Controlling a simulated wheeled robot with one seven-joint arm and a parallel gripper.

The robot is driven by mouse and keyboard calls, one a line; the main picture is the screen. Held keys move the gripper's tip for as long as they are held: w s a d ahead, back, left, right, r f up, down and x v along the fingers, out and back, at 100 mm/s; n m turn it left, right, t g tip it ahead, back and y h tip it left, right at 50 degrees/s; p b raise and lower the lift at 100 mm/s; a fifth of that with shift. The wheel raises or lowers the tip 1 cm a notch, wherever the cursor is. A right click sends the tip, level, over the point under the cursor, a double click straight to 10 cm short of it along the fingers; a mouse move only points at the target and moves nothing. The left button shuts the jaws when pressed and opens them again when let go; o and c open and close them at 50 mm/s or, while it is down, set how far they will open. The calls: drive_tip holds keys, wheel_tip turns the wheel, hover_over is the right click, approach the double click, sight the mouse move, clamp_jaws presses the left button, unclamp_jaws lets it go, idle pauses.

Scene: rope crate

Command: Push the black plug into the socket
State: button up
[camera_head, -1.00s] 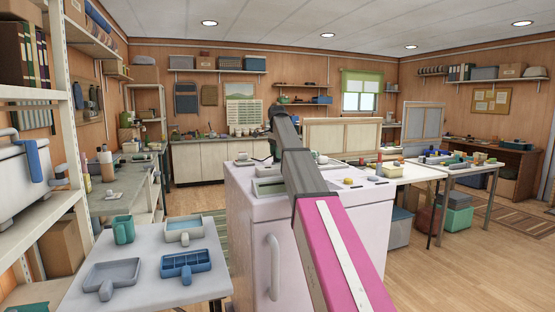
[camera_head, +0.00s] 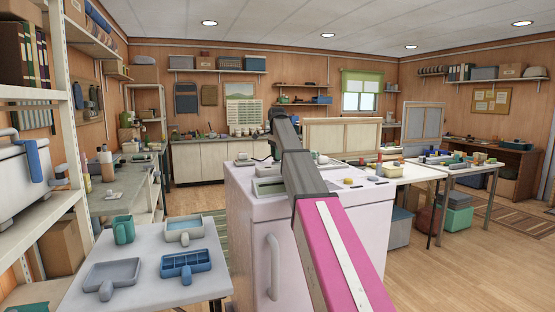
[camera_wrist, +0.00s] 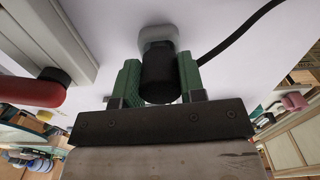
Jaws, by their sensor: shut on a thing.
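In the wrist view, the black plug (camera_wrist: 158,78) sits between the two green fingers of my gripper (camera_wrist: 159,68), which is shut on it. The pale grey socket (camera_wrist: 157,34) is directly beyond the plug's far end, on a white surface. The plug's end overlaps the socket in this view, and I cannot tell how deep it sits. A black cable (camera_wrist: 237,33) runs off to the upper right. In the head view, my arm covers most of the gripper area, and the plug and socket cannot be made out.
A red rounded handle (camera_wrist: 32,92) and a grey frame (camera_wrist: 52,38) lie left of the gripper in the wrist view. In the head view, the white cabinet (camera_head: 258,235) stands under my arm. A table (camera_head: 205,288) with a mug and trays is at left.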

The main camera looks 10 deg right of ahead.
drive_tip(key=shift+r, duration=0.95)
drive_tip(key=shift+r, duration=2.35)
drive_tip(key=shift+a, duration=0.1)
